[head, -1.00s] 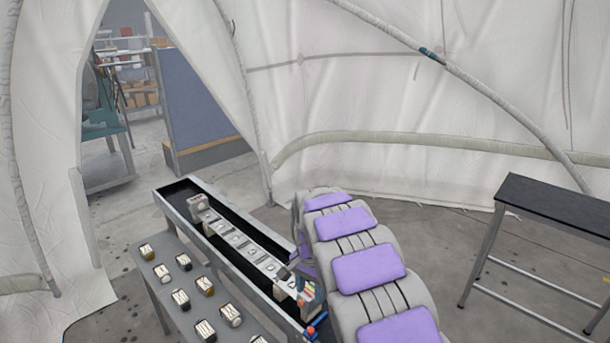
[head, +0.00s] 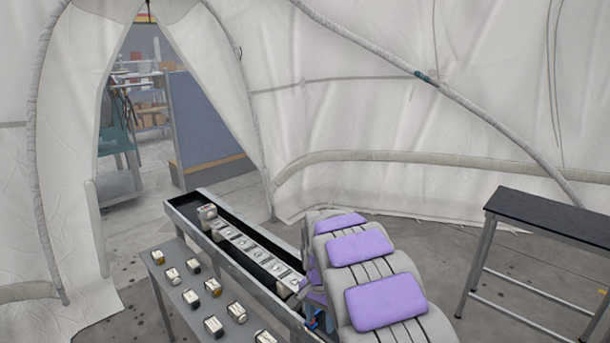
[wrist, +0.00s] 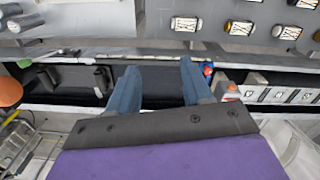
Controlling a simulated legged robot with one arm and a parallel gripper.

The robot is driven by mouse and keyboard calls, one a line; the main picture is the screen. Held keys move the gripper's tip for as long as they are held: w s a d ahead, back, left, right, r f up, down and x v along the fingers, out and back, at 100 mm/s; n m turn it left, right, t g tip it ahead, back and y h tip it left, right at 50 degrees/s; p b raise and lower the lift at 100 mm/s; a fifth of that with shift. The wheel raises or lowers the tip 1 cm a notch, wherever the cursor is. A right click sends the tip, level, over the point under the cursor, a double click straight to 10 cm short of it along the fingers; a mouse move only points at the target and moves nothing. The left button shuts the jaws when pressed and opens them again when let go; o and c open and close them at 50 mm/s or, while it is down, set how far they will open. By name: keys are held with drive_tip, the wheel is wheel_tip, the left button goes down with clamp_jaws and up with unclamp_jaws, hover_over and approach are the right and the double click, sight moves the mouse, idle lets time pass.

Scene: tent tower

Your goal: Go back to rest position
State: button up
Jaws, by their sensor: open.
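My arm with purple pads crosses the lower right of the head view. My gripper (wrist: 160,88) shows in the wrist view as two blue fingers, apart, with nothing between them. They extend over the dark inside of a long trough. In the head view the fingers are mostly hidden behind the arm. The trough (head: 183,203) is grey-edged and black inside. A row of pale blocks (head: 243,243) lies in it, with one more block on top at the far end (head: 207,212). In the wrist view, part of the row (wrist: 280,94) lies right of the fingers.
A grey table (head: 165,290) left of the trough holds several small pale and dark objects (head: 213,325). A dark-topped stand (head: 550,213) is at the right. White tent walls surround the place, with an opening at the left. Grey floor is clear between arm and stand.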

drive_tip(key=s+d+r+n+b, duration=0.1)
drive_tip(key=s+d+r, duration=0.25)
drive_tip(key=s, duration=0.45)
drive_tip(key=s+d+r+n+b, duration=0.1)
drive_tip(key=s+d+r, duration=0.25)
drive_tip(key=s, duration=0.55)
drive_tip(key=s+d+f+n, duration=0.1)
drive_tip(key=s+n, duration=0.1)
drive_tip(key=s, duration=1)
drive_tip(key=s+d+f+n+g+b, duration=0.1)
drive_tip(key=s+d+f+n, duration=0.1)
drive_tip(key=s, duration=1)
drive_tip(key=shift+n+g, duration=0.3)
drive_tip(key=shift+d, duration=0.1)
